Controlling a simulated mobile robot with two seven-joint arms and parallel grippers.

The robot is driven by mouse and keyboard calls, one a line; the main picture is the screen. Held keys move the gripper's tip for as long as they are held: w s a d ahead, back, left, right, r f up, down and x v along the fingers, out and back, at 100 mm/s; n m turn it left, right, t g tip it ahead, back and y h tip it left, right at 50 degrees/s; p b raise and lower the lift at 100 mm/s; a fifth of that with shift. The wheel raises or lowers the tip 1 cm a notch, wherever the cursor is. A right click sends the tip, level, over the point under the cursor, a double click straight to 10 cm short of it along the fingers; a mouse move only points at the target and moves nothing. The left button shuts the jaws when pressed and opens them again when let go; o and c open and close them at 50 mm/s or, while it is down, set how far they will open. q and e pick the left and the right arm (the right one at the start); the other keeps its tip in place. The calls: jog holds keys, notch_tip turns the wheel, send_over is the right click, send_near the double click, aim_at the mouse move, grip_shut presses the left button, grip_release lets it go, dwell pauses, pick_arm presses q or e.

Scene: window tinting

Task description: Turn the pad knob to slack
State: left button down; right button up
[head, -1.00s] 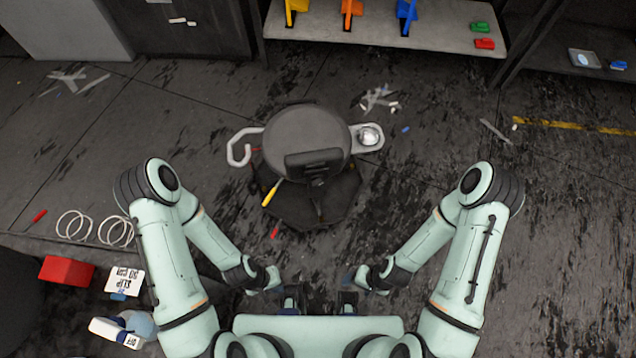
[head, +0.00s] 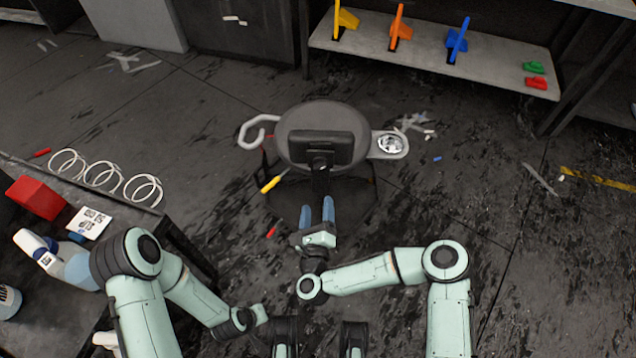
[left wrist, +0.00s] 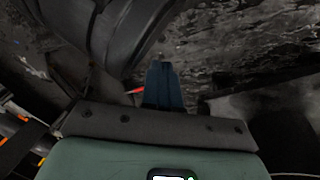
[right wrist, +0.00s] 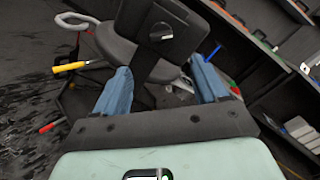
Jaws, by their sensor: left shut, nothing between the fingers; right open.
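The dark stool (head: 345,116) stands on the floor ahead, its back pad (head: 312,147) facing me. In the right wrist view the back of the pad (right wrist: 182,40) shows a small round knob (right wrist: 161,32) with a pale mark. The way the mark is set is too small to read. My right gripper (head: 318,207) is open and empty, its blue fingers pointing at the stool below the pad. In the right wrist view its fingers (right wrist: 160,68) stand either side of the pad's post, short of the knob. My left gripper (left wrist: 162,68) is shut and empty, low and away from the pad.
A yellow-handled tool (head: 271,184) and a pale hook (head: 250,134) stick out at the stool's left; a metal dish (head: 390,144) is on its right. A bench with white rings (head: 103,172) and a red box (head: 38,197) stands left. A shelf (head: 430,62) stands behind.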

aim_at(320, 169)
jog(key=w+b, duration=0.1)
jog(key=w, duration=0.3)
jog(key=w+b, duration=0.1)
jog(key=w, duration=0.3)
jog(key=w+b, duration=0.1)
jog(key=w, duration=0.3)
jog(key=shift+w+d, duration=0.2)
jog(key=shift+d, duration=0.05)
pick_arm(q)
jog(key=s+a+f+g, duration=0.1)
jog(key=s+f, duration=0.3)
jog(key=f, duration=0.1)
jog(key=shift+a+f+g, duration=0.25)
jog(key=shift+f+g, duration=0.05)
pick_arm(e)
jog(key=shift+w+r, duration=0.1)
jog(key=shift+w, duration=0.45)
pick_arm(q)
jog(key=shift+w, duration=0.1)
pick_arm(e)
jog(key=c, duration=1.1)
